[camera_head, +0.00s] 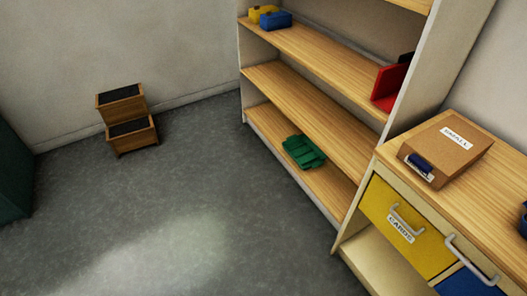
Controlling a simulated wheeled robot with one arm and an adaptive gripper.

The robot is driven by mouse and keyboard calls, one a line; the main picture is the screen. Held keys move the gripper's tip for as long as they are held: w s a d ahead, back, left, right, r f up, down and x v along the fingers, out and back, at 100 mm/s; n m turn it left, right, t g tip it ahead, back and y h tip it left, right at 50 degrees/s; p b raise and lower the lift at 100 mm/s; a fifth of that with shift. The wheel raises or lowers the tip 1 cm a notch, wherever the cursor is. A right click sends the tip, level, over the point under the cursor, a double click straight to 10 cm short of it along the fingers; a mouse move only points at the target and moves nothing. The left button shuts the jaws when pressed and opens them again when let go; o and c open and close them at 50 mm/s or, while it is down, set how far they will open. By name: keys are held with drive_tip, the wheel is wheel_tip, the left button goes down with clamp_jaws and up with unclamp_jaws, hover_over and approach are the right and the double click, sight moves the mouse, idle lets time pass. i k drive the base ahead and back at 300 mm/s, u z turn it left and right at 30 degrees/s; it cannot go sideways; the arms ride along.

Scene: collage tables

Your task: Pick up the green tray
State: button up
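A small green object (303,152), which looks like the green tray, lies on the lowest shelf of a wooden shelf unit (314,106). It is near the shelf's front edge, with ridges or slots across it. The shelf board above it is close over its far side. My gripper is not in this view, so I cannot see its state or where it is relative to the tray.
A small step stool (133,137) stands by the back wall. A cabinet (430,215) with yellow and blue drawers and a cardboard box (445,150) on top stands at right. A dark green thing (12,172) is at the left edge. The grey floor (180,220) between is clear.

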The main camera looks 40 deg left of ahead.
sight(305, 153)
drive_tip(key=u, duration=0.95)
drive_tip(key=k, duration=0.4)
drive_tip(key=u, duration=1.6)
drive_tip(key=i, duration=0.95)
drive_tip(key=u, duration=0.4)
drive_tip(key=i, duration=1.1)
drive_tip(key=z, duration=1.25)
drive_tip(key=i, duration=0.6)
drive_tip(key=z, duration=0.55)
